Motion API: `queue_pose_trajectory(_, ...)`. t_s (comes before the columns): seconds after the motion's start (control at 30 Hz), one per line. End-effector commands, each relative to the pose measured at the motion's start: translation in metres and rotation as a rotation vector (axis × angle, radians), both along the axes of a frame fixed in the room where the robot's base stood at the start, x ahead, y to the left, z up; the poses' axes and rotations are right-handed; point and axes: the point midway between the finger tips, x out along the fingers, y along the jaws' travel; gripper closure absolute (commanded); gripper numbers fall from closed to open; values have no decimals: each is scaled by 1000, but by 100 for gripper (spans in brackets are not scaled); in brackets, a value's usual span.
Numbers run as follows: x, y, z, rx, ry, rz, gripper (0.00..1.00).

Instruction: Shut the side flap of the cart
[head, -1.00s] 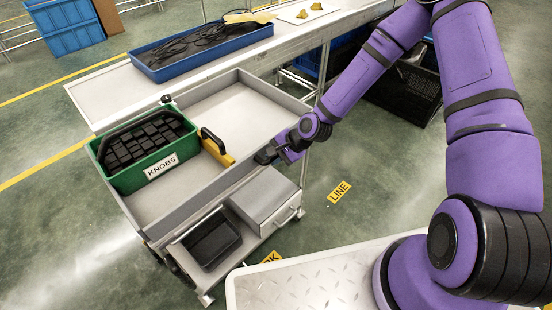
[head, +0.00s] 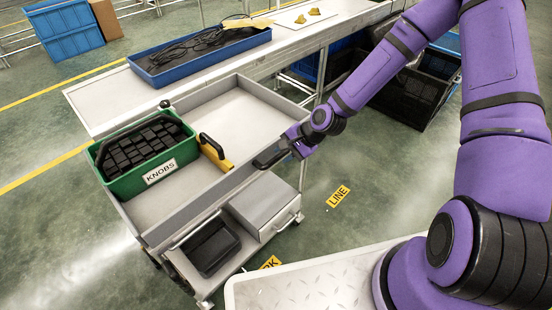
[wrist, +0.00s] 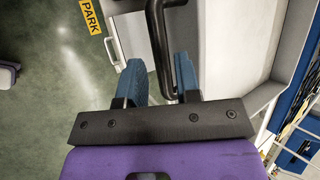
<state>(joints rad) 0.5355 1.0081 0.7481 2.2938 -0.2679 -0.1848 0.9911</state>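The grey cart (head: 222,193) stands left of centre in the head view. Its near side panel (head: 190,212), which looks like the flap, runs along the upper tray's near edge and appears raised; I cannot tell if it is fully closed. My gripper (head: 275,158) is at the right end of this panel. In the wrist view its two blue fingers (wrist: 160,80) are apart, with a black bar handle (wrist: 157,35) passing between them, close to the right finger. Any contact is unclear.
A green KNOBS bin (head: 150,158) and a yellow-and-black tool (head: 214,152) sit in the upper tray. Below are a grey drawer box (head: 265,205) and a black tray (head: 211,247). A conveyor table (head: 110,100) stands behind. Open floor lies to the right.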

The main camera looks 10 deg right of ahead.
Motion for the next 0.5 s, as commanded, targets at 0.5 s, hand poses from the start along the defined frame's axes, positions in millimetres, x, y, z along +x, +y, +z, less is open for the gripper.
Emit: queue_pose_trajectory(0.5,-11,-30,39,1,0,1,69)
